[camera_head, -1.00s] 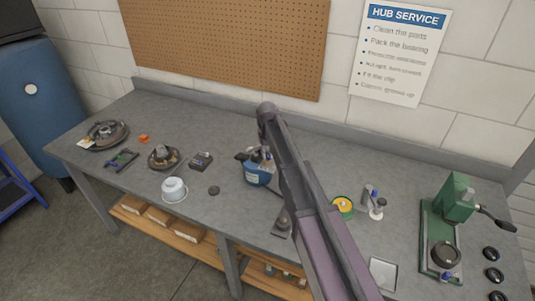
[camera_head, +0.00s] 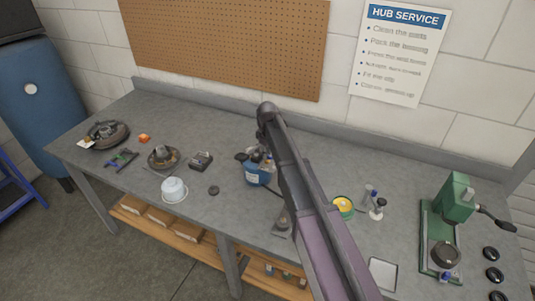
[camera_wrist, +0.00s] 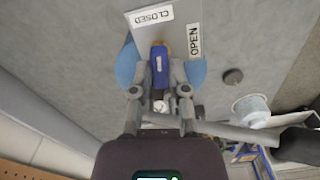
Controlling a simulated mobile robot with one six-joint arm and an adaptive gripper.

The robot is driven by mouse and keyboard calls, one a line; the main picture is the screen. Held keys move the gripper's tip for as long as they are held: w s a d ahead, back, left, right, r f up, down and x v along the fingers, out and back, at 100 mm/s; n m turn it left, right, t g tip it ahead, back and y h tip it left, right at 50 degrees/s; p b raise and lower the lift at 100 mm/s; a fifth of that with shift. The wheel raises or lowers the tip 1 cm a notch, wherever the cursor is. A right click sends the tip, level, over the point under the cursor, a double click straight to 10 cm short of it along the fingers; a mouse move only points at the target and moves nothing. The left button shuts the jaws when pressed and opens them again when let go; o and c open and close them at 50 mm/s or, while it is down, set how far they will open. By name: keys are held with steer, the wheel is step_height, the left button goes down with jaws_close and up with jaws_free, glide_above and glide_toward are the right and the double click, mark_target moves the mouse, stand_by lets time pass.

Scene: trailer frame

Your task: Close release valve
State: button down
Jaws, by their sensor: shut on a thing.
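The release valve's blue handle (camera_wrist: 160,68), with a yellow end, shows in the wrist view. It points up the picture, below the CLOSED label (camera_wrist: 151,16) and left of the OPEN label (camera_wrist: 194,39). My gripper (camera_wrist: 160,90) is shut on this handle, with a finger on each side. The blue round body (camera_wrist: 196,72) shows on both sides of the fingers. In the head view the blue unit (camera_head: 256,176) stands on the bench, with my gripper (camera_head: 258,156) at its top. My arm partly hides it, and the handle cannot be made out there.
On the grey bench (camera_head: 225,225), a white pot (camera_head: 174,190), a small dark disc (camera_head: 213,190) and a dark box (camera_head: 201,161) lie left of the unit. Hub parts (camera_head: 163,157) are farther left. A yellow-green tin (camera_head: 343,207) and a green press (camera_head: 455,205) stand right.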

steer(key=shift+n, duration=1)
steer(key=c, duration=0.6)
jaws_free()
steer(key=shift+m, duration=0.4)
